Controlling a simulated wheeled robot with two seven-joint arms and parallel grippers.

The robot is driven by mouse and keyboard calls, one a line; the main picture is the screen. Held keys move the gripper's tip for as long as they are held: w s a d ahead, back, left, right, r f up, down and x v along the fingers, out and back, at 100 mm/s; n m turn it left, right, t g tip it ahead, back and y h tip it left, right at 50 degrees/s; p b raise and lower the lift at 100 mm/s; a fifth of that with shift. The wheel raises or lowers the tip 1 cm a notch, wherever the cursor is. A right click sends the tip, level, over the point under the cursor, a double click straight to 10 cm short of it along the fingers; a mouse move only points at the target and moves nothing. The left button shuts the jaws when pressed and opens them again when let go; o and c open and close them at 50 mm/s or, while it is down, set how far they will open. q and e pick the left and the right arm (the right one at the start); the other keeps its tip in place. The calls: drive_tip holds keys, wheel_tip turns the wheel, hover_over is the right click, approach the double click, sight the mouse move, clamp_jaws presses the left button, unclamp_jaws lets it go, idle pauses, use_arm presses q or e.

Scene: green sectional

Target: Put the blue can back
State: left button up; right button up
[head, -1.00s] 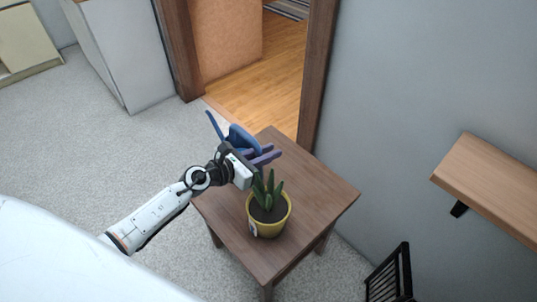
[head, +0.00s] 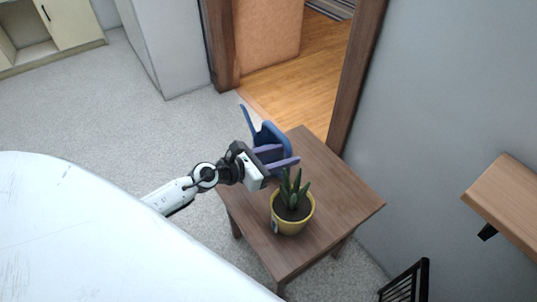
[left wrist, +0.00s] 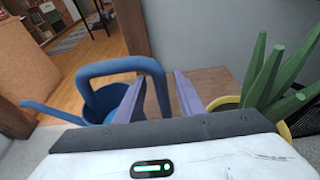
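The blue can (head: 268,131) is a watering can at the far left corner of the wooden table (head: 335,190). Its thin spout points up and left, and my left gripper partly hides its body. In the left wrist view its looped handle (left wrist: 115,66) reaches between the purple fingers. My left gripper (head: 283,158) is open at the can, with its fingers apart on either side of the handle's near part. I cannot tell whether a finger touches it. My right gripper is not in view.
A yellow pot (head: 293,218) with a spiky green plant (head: 294,187) stands on the table, close to the right of my left gripper. A wooden wall shelf (head: 508,200) and a black rack (head: 405,284) are at the right. Open carpet lies left of the table.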

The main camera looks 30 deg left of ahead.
use_arm(q)
drive_tip(key=v, duration=0.6)
drive_tip(key=shift+s+r, duration=0.2)
drive_tip(key=shift+s, duration=0.15)
